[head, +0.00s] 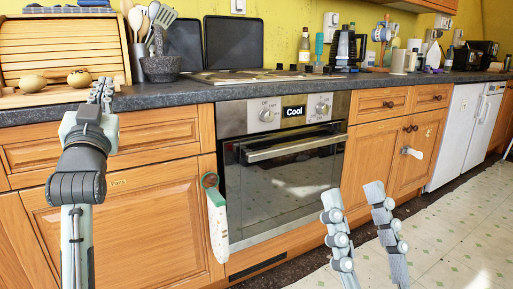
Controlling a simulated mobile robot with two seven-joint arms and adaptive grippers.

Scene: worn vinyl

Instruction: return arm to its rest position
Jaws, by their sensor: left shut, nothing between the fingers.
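My left arm comes in from the lower left. Its gripper (101,92) is shut and empty, with its fingers together just in front of the dark countertop edge. My right gripper (352,190) is at the lower right, its two fingers pointing up and spread apart with only cabinet front and floor showing between them. It is open and empty, in front of the oven's right side and the cabinets. The rest of the right arm is out of view.
A dark countertop (180,92) runs along the wall, with a wooden bread box (66,50), two round items and a stone mortar (160,68) near my left gripper. Below is an oven (280,190). A long white item (217,222) hangs beside it. Open floor (450,240) lies right.

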